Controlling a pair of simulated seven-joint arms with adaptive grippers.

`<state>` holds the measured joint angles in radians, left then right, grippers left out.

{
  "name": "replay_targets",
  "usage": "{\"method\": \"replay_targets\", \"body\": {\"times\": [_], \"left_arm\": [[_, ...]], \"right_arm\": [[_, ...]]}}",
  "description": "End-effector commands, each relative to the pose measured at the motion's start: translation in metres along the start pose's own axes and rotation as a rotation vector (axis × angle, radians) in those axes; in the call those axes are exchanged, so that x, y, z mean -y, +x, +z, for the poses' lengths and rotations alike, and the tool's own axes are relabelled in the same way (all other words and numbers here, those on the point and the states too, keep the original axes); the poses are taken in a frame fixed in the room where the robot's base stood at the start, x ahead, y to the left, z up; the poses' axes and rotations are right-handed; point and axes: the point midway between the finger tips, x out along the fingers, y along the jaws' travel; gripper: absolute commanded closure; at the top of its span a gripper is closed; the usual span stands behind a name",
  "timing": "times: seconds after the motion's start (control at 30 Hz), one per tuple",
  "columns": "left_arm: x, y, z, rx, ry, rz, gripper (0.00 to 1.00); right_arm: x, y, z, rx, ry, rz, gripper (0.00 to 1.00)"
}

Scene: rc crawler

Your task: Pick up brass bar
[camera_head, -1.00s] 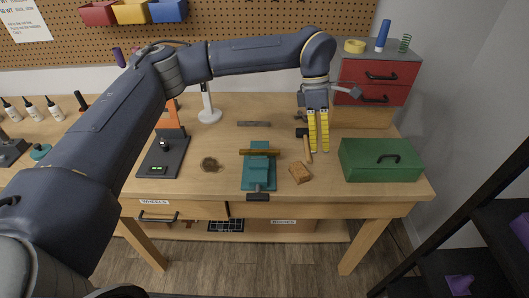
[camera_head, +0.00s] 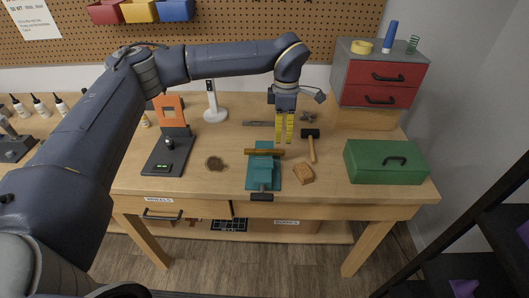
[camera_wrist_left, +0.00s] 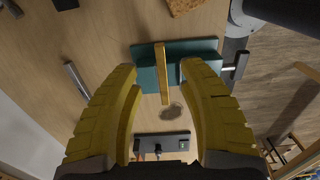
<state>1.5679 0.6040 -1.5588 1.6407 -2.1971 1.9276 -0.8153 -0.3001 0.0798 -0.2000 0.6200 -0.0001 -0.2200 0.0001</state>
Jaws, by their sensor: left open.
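The brass bar (camera_head: 264,152) lies across the teal vise (camera_head: 262,173) on the workbench. In the left wrist view the bar (camera_wrist_left: 161,72) shows between the fingers, with the teal vise (camera_wrist_left: 200,47) beneath it. My left gripper (camera_head: 284,141), with yellow fingers, is open and empty. It hangs pointing down, above and just to the right of the bar in the head view. In the left wrist view the open fingers (camera_wrist_left: 160,75) are spread on either side of the bar, apart from it. My right gripper is not in view.
A hammer (camera_head: 312,146) and a brown block (camera_head: 304,174) lie right of the vise. A green toolbox (camera_head: 385,165) stands further right. A grey bar (camera_head: 257,123) lies behind.

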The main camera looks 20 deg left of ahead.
Motion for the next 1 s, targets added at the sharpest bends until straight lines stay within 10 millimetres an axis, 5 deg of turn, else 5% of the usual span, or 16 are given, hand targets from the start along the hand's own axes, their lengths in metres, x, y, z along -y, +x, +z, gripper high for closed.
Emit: {"method": "replay_targets", "body": {"times": [1.0], "left_arm": [[0.0, 0.083, 0.001, 0.002, 0.001, 0.0, 0.59]], "right_arm": [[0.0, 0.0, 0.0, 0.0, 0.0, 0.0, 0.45]]}}
